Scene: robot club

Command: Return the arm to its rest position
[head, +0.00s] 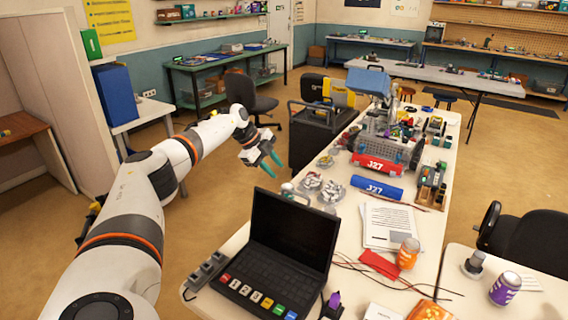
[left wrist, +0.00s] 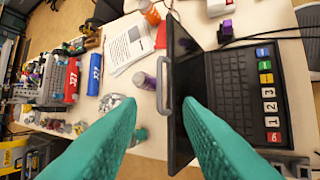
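My left arm (head: 140,195) comes in from the left and is stretched out forward. Its gripper (head: 268,161) hangs over the floor just left of the long table, beyond the laptop. Its two green fingers are apart with nothing held between them. In the left wrist view the fingers (left wrist: 160,102) also stand apart, with the table and laptop behind them. My right arm and right gripper do not show.
The open laptop (head: 292,232) stands at the near end of the long table (head: 232,258). A black chair (head: 252,100) stands past the gripper. Open floor (head: 225,185) lies below the arm.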

